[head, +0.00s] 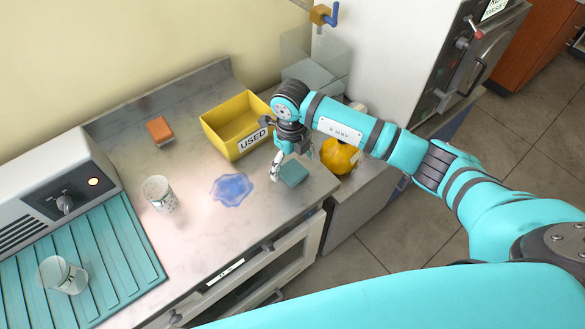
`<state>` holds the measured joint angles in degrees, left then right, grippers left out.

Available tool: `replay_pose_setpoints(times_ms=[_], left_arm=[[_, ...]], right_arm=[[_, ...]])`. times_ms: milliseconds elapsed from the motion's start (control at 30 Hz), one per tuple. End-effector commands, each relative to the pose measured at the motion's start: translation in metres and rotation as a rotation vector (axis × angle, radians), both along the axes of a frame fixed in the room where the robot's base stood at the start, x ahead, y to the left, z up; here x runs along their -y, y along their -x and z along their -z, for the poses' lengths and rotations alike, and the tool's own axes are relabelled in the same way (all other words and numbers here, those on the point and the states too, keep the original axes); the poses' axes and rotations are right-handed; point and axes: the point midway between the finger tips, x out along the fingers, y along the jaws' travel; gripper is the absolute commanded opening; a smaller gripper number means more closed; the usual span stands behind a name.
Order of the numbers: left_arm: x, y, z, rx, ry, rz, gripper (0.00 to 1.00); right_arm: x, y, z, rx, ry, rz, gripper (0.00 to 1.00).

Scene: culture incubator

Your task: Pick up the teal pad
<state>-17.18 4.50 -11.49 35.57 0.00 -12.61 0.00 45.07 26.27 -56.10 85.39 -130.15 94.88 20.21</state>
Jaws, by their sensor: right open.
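My right gripper (291,164) is above the pad and open, pointing down. One pale fingertip is at the pad's left side. The other finger is towards the pad's far right side and partly hidden by the wrist. I cannot tell whether either finger touches the pad. Nothing is between the fingers above the pad. My left gripper is out of the picture.
A yellow bin (216,144) marked USED stands just behind the gripper. A rounded yellow object (338,156) is to the right.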

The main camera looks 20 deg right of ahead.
Motion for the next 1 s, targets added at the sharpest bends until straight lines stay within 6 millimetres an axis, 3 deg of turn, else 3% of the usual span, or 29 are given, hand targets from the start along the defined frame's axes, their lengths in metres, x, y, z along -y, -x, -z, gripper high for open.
replay_pose_setpoints(times_ms=[33,200,433,800,1000], left_arm=[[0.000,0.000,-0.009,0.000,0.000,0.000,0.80],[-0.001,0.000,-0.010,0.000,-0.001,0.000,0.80],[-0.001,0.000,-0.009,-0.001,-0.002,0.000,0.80],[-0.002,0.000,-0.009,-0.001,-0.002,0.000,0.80],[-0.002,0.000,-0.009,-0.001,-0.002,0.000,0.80]], right_arm=[[-0.001,0.002,0.004,-0.006,-0.001,0.001,0.90],[-0.001,0.000,0.023,-0.002,-0.001,0.000,0.90],[0.000,0.000,0.026,0.001,0.000,-0.001,0.90],[0.000,0.000,0.025,0.000,-0.001,-0.001,0.43],[0.000,0.000,0.025,0.000,-0.001,-0.001,0.43]])
